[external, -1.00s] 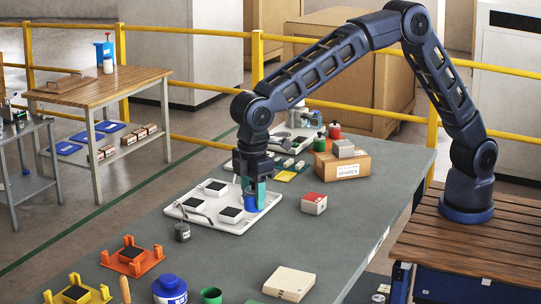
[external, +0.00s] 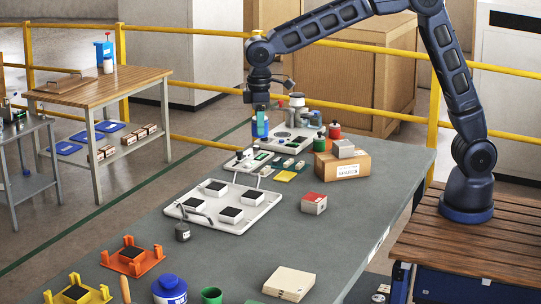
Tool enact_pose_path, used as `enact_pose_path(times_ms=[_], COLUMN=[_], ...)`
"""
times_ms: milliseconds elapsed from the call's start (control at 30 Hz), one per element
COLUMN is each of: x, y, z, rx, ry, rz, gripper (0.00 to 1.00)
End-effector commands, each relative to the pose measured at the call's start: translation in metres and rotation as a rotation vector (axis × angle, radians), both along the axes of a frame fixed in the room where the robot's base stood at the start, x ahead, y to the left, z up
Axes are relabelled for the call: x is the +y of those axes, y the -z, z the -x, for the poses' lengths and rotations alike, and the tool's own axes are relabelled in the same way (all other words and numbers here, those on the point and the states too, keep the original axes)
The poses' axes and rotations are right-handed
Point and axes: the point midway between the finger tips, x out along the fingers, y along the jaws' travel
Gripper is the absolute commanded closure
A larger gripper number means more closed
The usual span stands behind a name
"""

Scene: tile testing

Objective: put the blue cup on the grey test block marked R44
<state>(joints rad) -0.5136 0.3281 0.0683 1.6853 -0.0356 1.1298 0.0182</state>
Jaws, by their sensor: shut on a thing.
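My gripper (external: 261,113) is shut on the blue cup (external: 261,129). It holds the cup in the air, towards the far end of the grey table. The cup looks upright, above and apart from the items there. A white tray (external: 205,231) stands nearer, with several light blocks with black tops on it, one of them the front right block (external: 230,214). The marking R44 cannot be read on any block at this size, so I cannot tell which block bears it.
A cardboard box (external: 343,165) with a grey-white block (external: 345,147) on top stands at the back right. Red (external: 335,130) and green containers stand behind it. A red-topped box (external: 314,203) stands right of the tray. The table between tray and wooden box (external: 289,283) is clear.

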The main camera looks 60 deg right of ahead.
Motion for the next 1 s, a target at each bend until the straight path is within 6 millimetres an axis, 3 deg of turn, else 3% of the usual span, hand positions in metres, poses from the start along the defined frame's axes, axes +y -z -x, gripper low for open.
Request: enact_pose_path(times_ms=[33, 100, 467, 800, 1000], x=[-0.025, -0.054, -0.201, -0.325, -0.383], y=[-0.005, -0.010, -0.032, -0.045, -0.050], z=[-0.005, -0.008, -0.002, 0.035, 0.066], rx=[-0.002, -0.002, -0.002, -0.001, -0.001], ry=[0.040, 0.090, 0.347, 0.590, 0.721], rz=[0.000, 0.000, -0.001, -0.004, -0.007], gripper=[0.85, 0.85, 0.85, 0.85, 0.85])
